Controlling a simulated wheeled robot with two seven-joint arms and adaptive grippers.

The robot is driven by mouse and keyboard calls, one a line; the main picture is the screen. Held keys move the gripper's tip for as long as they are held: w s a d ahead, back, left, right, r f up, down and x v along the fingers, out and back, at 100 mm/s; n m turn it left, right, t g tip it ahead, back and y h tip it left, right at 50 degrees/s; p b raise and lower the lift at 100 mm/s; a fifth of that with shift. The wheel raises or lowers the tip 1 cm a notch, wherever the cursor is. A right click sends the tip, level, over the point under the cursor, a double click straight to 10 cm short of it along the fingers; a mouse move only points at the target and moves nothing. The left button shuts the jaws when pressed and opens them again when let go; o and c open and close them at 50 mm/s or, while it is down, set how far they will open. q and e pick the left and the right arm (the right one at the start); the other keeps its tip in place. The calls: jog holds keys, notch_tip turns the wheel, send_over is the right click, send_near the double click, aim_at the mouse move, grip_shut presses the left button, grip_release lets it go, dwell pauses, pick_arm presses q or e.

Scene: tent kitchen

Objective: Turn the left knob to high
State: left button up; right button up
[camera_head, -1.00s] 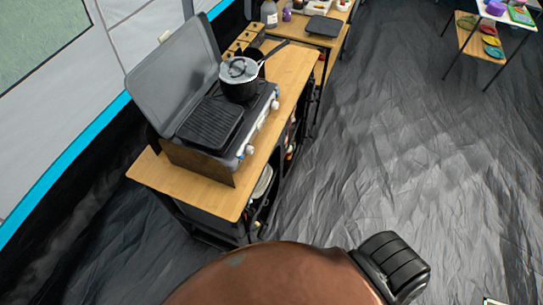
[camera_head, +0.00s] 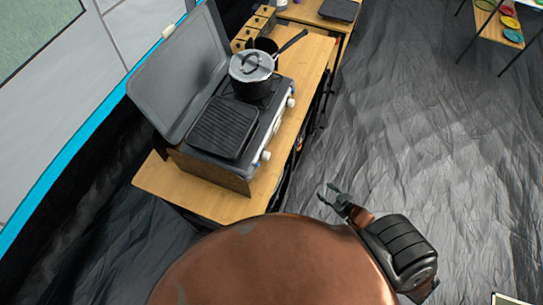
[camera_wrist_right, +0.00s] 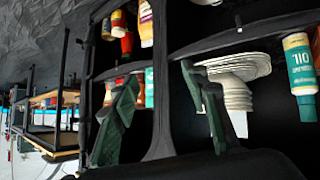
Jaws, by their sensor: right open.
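The camping stove (camera_head: 243,172) stands on a wooden-topped stand in the head view, its lid up. White knobs sit along its front edge. The near one, the left knob (camera_head: 266,155) as seen from the stove's front, is visible, but its setting is too small to read. A farther knob (camera_head: 291,102) is beyond it. My right gripper (camera_head: 325,193) is open and empty, to the right of the stand and apart from the knobs. In the right wrist view its two fingers (camera_wrist_right: 160,75) are spread before the stand's shelves; no knob shows there. My left gripper is not in view.
A lidded pot (camera_head: 252,70) sits on the far burner and a ridged griddle (camera_head: 224,127) on the near one. The shelves hold stacked plates (camera_wrist_right: 235,95) and bottles (camera_wrist_right: 301,70). The dark floor (camera_head: 400,140) right of the stand is clear.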

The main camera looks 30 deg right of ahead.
jog(key=w+a+r+n+t+y, duration=0.2)
jog(key=w+r, duration=0.3)
jog(key=r, duration=0.6)
jog(key=n+y, duration=0.6)
jog(key=y, duration=0.4)
send_near(269, 157)
jog(key=x, duration=0.7)
jog(key=shift+f, duration=0.15)
jog(key=shift+w+a, duration=0.45)
jog(key=shift+w+a+t, duration=0.1)
jog(key=shift+t, duration=0.2)
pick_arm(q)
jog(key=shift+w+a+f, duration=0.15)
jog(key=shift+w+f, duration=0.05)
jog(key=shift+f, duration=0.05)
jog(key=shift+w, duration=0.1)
pick_arm(e)
jog(key=shift+c, duration=0.3)
